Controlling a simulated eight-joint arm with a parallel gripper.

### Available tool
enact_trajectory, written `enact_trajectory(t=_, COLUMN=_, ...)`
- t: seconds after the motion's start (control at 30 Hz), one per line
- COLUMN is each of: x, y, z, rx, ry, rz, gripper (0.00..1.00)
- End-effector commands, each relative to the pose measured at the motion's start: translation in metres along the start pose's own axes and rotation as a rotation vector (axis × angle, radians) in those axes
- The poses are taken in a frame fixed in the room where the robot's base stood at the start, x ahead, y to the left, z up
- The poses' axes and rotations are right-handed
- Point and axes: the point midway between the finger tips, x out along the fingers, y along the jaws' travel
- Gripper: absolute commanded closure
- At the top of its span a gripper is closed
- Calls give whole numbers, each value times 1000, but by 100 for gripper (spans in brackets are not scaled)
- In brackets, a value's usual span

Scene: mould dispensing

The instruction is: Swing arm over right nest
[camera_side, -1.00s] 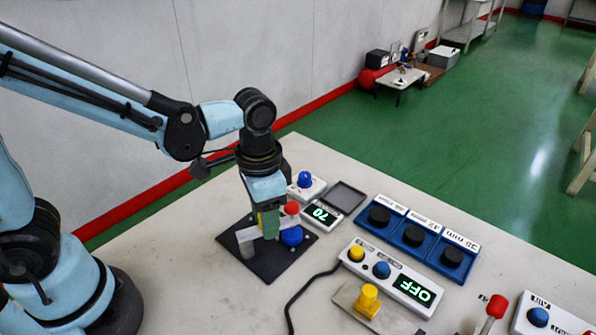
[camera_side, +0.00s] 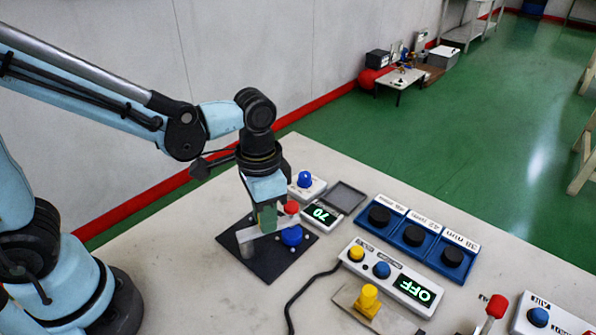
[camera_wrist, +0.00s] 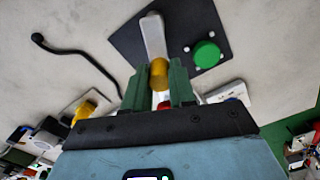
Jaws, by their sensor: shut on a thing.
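A pale swing arm (camera_side: 254,233) stands on a post on the black plate (camera_side: 267,267); the wrist view shows its bar (camera_wrist: 153,38) too. My gripper (camera_side: 268,227) is above the plate, its green fingers (camera_wrist: 160,88) shut on the yellow-brown knob (camera_wrist: 159,73) at the bar's end. A blue round piece (camera_side: 292,235) sits on the plate, at the near right of my fingers in the side view. The wrist view shows a green round piece (camera_wrist: 206,54) among white dots, right of the bar and apart from it. I cannot tell which nest is the right one.
A blue tray (camera_side: 412,236) holds black discs.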

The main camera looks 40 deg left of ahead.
Motion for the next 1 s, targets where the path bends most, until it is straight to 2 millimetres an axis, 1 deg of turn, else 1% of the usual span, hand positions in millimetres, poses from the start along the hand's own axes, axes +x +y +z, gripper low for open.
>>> enact_trajectory(t=0.27, x=0, y=-6, z=1, rx=-139, ry=-2, rz=0, gripper=100)
enact_trajectory(t=0.7, x=0, y=-20, z=6, rx=-527, ry=-3, rz=0, gripper=100)
enact_trajectory(t=1.0, x=0, y=-27, z=11, rx=-740, ry=-3, rz=1, gripper=100)
